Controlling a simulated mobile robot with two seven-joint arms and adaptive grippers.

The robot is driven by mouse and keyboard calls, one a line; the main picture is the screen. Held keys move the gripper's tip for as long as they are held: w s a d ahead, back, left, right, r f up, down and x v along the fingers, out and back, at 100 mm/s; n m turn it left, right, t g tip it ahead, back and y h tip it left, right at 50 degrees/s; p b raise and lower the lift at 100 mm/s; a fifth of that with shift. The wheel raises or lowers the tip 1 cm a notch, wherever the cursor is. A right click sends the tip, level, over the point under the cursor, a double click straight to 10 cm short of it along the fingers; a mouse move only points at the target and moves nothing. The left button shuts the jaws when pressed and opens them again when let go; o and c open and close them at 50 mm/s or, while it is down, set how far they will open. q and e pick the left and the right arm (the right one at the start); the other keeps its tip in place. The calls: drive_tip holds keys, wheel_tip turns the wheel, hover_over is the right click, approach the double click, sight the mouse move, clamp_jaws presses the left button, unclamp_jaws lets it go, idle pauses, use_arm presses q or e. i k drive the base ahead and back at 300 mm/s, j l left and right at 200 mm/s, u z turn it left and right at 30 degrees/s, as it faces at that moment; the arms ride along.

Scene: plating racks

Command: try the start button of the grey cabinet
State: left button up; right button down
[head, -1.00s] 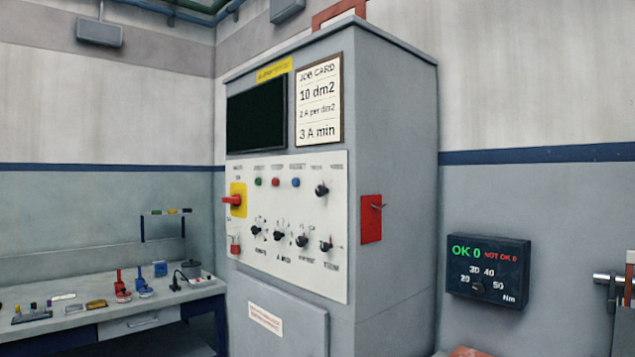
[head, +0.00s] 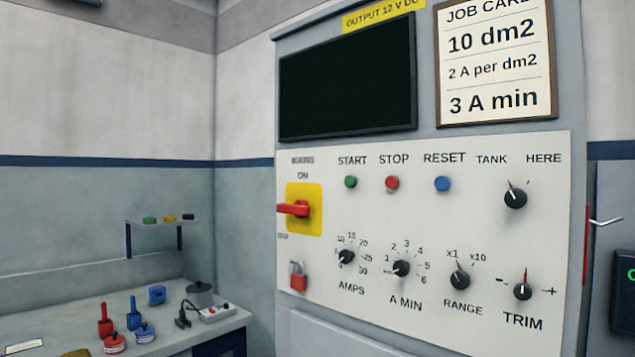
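The grey cabinet (head: 430,335) stands ahead of me with a white control panel (head: 400,225). The green start button (head: 351,182) is at the panel's upper left, under the label START. To its right are a red stop button (head: 392,183) and a blue reset button (head: 442,184). The red mains switch (head: 294,208) sits on a yellow plate, its handle pointing left. The screen (head: 346,92) above is dark. Neither of my grippers is in view.
The panel also has AMPS (head: 346,257), A MIN (head: 401,268), RANGE (head: 459,280), TRIM (head: 522,291) and TANK/HERE (head: 515,197) knobs. A red padlock (head: 298,276) hangs below the mains switch. A job card (head: 495,62) is above. A bench (head: 185,335) with small tools stands at left.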

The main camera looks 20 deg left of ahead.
sight(351, 181)
drive_tip(key=i+j, duration=0.1)
drive_tip(key=j, duration=0.35)
drive_tip(key=i+j, duration=0.1)
drive_tip(key=j, duration=0.8)
drive_tip(key=i+j, duration=0.15)
drive_tip(key=j, duration=0.3)
drive_tip(key=i+j, duration=0.1)
drive_tip(key=j, duration=0.35)
